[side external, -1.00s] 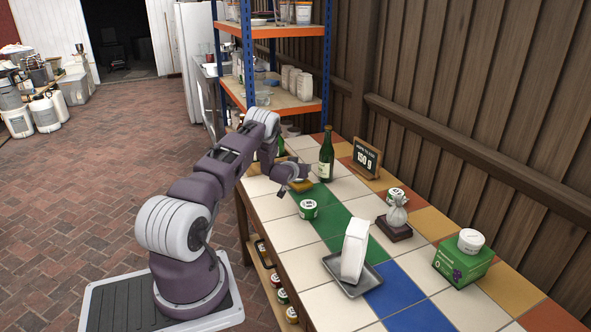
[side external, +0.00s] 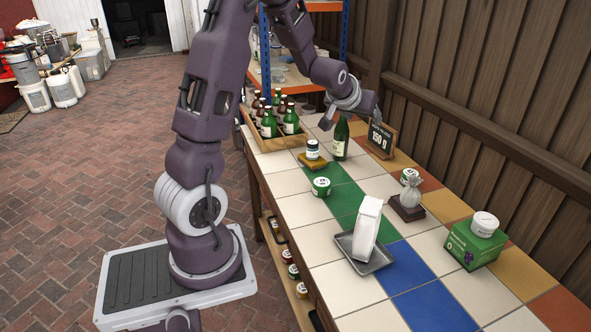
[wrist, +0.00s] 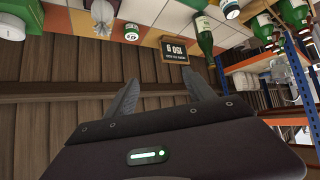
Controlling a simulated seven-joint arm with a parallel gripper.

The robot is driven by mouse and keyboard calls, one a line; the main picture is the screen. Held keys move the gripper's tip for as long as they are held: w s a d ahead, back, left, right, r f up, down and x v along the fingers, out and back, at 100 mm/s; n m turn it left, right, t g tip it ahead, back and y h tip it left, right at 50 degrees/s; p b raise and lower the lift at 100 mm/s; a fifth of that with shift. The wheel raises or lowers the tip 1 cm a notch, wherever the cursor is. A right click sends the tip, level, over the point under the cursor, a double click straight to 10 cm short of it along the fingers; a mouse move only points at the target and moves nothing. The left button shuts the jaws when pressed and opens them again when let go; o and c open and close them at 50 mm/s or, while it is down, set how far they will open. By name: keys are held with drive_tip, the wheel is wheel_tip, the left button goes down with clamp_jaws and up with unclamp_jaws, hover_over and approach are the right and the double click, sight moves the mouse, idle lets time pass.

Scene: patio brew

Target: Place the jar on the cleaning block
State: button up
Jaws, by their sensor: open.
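The jar (side external: 313,149), small and pale with a dark lid, stands upright on the yellow-orange cleaning block (side external: 319,166) on the tiled table, beside the green wine bottle (side external: 341,140). My gripper (wrist: 162,82) is open and empty, its two fingers spread in the wrist view. In the side view it is raised above and to the right of the jar, near the top of the wine bottle and the price sign (side external: 381,138), clear of the jar.
A wooden crate (side external: 268,143) of bottles stands at the back left. A green-labelled tin (side external: 321,187) is in front of the block. A white bag (side external: 367,228) on a grey tray, a small bag on a dark stand (side external: 407,212) and a green box (side external: 473,247) stand nearer. Front tiles are clear.

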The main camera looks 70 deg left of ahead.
drive_tip(key=s+d+r+m+g+h, duration=0.1)
drive_tip(key=s+d+r+m+h, duration=0.2)
drive_tip(key=s+d, duration=0.7)
drive_tip(key=s+d+r+m+h, duration=0.2)
drive_tip(key=s+d+r, duration=0.4)
drive_tip(key=d, duration=0.7)
drive_tip(key=s+d+f+m, duration=0.1)
drive_tip(key=s+d, duration=0.1)
drive_tip(key=s, duration=0.4)
drive_tip(key=s+d+f+m+g+h, duration=0.1)
drive_tip(key=s+d, duration=0.2)
drive_tip(key=s, duration=0.3)
drive_tip(key=shift+s+f+m+g, duration=0.25)
drive_tip(key=shift+m+g, duration=0.05)
drive_tip(key=shift+m, duration=0.1)
